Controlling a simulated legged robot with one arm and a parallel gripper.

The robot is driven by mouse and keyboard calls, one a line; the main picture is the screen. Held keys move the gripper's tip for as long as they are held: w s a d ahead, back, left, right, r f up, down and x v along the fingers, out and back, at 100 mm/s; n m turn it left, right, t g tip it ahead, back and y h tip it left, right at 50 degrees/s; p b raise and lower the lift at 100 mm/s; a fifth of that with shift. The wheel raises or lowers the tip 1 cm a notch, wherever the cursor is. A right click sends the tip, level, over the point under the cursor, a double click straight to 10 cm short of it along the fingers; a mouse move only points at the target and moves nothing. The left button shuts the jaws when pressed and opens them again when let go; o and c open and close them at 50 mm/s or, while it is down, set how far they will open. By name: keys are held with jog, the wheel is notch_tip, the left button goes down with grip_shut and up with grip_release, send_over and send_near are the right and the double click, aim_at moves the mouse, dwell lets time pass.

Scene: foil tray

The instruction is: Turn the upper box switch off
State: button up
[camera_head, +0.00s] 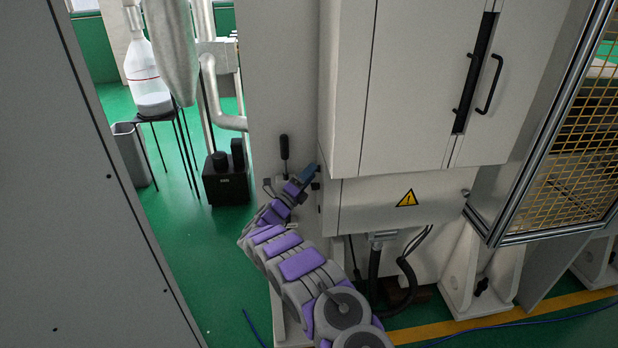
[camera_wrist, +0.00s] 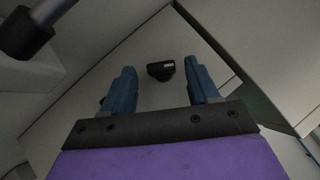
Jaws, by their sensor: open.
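A small black switch-like part (camera_wrist: 160,70) with a light mark sits on a pale surface in the wrist view. It appears between and beyond the two blue fingertips of my gripper (camera_wrist: 164,85), which is open with nothing between its fingers. In the head view my gripper (camera_head: 309,173) is beside the left side of the grey cabinet (camera_head: 349,80), near its lower box (camera_head: 370,205). A black upright handle (camera_head: 284,147) stands just left of and above the gripper. I cannot tell for certain which part is the upper box switch.
A dark cylindrical knob (camera_wrist: 22,32) is close at upper left in the wrist view. A large grey panel (camera_head: 90,200) stands at left. Hoses (camera_head: 405,270) hang below the box. Green floor (camera_head: 215,250) shows at left.

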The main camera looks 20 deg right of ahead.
jog(key=shift+d, duration=0.15)
jog(key=c, duration=1)
jog(key=shift+r, duration=0.1)
jog(key=shift+c, duration=0.2)
jog(key=shift+r+n+p, duration=0.1)
jog(key=shift+n+p, duration=0.2)
jog(key=shift+p, duration=0.2)
jog(key=n+y+p, duration=0.1)
jog(key=p, duration=0.1)
jog(key=n+y+p, duration=0.1)
jog(key=p, duration=0.1)
jog(key=shift+s+r+t, duration=0.1)
jog(key=shift+r+t, duration=0.2)
jog(key=shift+r, duration=0.05)
jog(key=n+y+p, duration=0.2)
jog(key=n+p, duration=0.1)
jog(key=p, duration=0.1)
jog(key=shift+g, duration=0.4)
jog(key=shift+f+y, duration=0.1)
jog(key=shift+y, duration=0.2)
